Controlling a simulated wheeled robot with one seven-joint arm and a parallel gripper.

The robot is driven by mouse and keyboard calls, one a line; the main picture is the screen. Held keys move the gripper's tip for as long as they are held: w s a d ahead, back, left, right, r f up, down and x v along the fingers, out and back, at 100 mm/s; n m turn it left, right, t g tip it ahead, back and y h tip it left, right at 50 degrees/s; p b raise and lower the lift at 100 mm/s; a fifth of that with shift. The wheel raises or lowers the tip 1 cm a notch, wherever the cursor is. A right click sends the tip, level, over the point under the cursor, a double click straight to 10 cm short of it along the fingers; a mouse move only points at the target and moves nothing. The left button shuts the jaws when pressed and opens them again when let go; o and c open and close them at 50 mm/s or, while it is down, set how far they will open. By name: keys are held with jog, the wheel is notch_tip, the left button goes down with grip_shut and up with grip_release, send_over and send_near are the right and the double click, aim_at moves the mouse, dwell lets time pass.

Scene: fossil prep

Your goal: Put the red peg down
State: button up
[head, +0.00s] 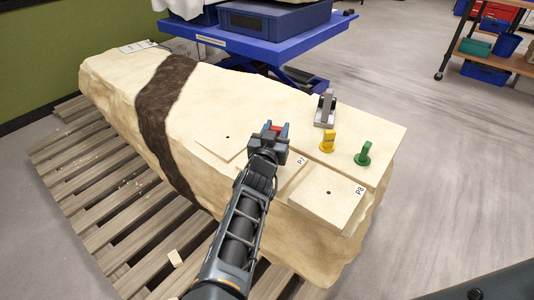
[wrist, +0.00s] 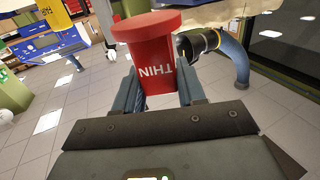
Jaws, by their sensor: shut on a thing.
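The red peg (wrist: 150,60) is held between the two fingers of my gripper (wrist: 160,95) in the wrist view. It has a wide flat head and white lettering that reads "THIN". In the head view a bit of the red peg (head: 276,127) shows between the jaws of my gripper (head: 272,135), over the pale stone block. The peg's lower part is hidden by my gripper and arm. I cannot tell from the head view whether the peg touches the block.
The pale block (head: 110,85) with a dark band lies on a wooden pallet (head: 95,210). A yellow peg (head: 327,142), a green peg (head: 363,153) and a grey tool (head: 325,108) stand right of my gripper.

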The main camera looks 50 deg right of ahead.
jog(key=shift+w+a+f, duration=0.1)
jog(key=shift+a+f, duration=0.5)
jog(key=shift+f, duration=0.4)
jog(key=shift+w+a+f, duration=0.1)
jog(key=shift+a+f, duration=0.45)
jog(key=shift+f, duration=0.5)
jog(key=shift+w+a+f, duration=0.1)
jog(key=shift+a+f, duration=0.5)
jog(key=shift+f, duration=0.4)
jog(key=shift+f+b, duration=0.15)
jog(key=shift+b, duration=0.25)
jog(key=o, duration=1)
jog(key=shift+o, duration=0.2)
jog(key=shift+r+p, duration=0.3)
jog(key=v, duration=1.2)
jog(key=shift+f+b, duration=0.15)
jog(key=shift+b, duration=0.2)
